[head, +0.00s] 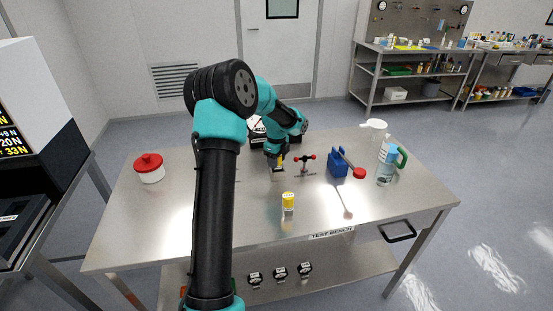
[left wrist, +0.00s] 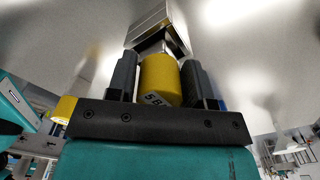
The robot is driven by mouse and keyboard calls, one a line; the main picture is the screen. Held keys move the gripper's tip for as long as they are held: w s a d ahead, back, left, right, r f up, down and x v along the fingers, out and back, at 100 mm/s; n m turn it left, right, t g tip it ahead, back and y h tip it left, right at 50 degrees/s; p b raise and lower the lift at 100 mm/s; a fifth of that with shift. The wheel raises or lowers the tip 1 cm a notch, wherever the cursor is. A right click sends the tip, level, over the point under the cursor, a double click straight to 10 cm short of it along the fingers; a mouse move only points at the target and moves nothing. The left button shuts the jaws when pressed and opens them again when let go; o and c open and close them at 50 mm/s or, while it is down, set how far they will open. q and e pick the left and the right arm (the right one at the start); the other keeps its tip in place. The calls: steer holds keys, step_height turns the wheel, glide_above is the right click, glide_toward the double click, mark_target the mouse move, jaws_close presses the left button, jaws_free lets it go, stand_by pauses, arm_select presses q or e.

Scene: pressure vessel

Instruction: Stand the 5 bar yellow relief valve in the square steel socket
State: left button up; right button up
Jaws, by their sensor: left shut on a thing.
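My left gripper (head: 277,160) is shut on a yellow relief valve (left wrist: 160,78), whose partly visible label begins "5 B". Its two dark fingers stand on either side of the valve in the left wrist view. Only a little yellow shows at the jaws in the head view. The square steel socket (left wrist: 160,32) is just beyond the valve's far end in the left wrist view. I cannot tell whether the valve's end is inside the socket or just short of it. A second yellow valve (head: 288,201) stands upright near the bench front. My right gripper is not in view.
The bench's front left is clear.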

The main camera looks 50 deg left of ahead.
arm_select(q)
steer(key=shift+f, duration=0.2)
steer(key=o, duration=1.1)
steer(key=shift+c, duration=0.2)
steer(key=shift+r, duration=0.15)
step_height(320, 180, up, 17)
stand_by(0.5)
